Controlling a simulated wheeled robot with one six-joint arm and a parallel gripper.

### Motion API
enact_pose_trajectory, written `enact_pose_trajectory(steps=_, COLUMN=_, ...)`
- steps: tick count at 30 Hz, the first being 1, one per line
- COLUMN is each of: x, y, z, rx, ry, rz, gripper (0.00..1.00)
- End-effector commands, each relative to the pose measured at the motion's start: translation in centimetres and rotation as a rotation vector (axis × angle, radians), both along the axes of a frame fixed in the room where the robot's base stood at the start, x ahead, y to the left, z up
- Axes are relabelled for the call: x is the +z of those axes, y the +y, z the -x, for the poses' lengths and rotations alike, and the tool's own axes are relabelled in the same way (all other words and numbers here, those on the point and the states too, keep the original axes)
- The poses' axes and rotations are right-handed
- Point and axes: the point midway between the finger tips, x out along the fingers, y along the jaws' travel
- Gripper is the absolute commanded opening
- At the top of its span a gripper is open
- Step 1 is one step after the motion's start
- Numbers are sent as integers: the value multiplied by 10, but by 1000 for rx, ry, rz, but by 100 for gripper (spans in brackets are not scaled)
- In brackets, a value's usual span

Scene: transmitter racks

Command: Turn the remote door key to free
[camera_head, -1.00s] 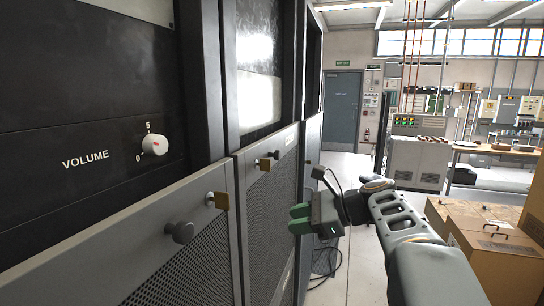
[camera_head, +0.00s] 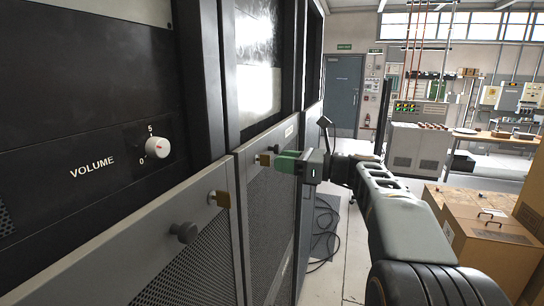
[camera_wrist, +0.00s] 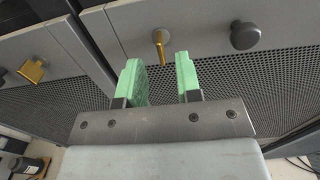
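A gold key (camera_head: 264,160) sits on the second grey rack panel (camera_head: 271,200), beside a dark round knob (camera_head: 277,150). My gripper (camera_head: 287,162) is at this panel, with its green fingers pointing at it. In the wrist view the fingers (camera_wrist: 161,78) are apart, and the gold key (camera_wrist: 159,46) shows narrow and upright just beyond the gap. The knob (camera_wrist: 245,35) is right of it. A second gold key (camera_head: 221,199) is on the nearer panel; it also shows in the wrist view (camera_wrist: 32,70). No label naming the remote door key is readable.
A VOLUME dial (camera_head: 157,147) and a dark knob (camera_head: 184,232) are on the nearest rack. Cardboard boxes (camera_head: 490,245) stand at the right. A cable (camera_head: 325,240) lies on the floor by the rack. A grey console (camera_head: 417,148) stands farther back.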

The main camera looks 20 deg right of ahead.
Motion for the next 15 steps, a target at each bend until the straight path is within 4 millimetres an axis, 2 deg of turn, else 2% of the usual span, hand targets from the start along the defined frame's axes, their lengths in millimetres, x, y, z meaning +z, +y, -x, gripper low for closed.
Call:
enact_pose_trajectory(steps=6, x=1, y=22, z=-15, rx=3, ry=1, rz=1, gripper=32)
enact_pose_trajectory(steps=15, x=0, y=30, z=-21, rx=0, ry=0, rz=2, gripper=32)
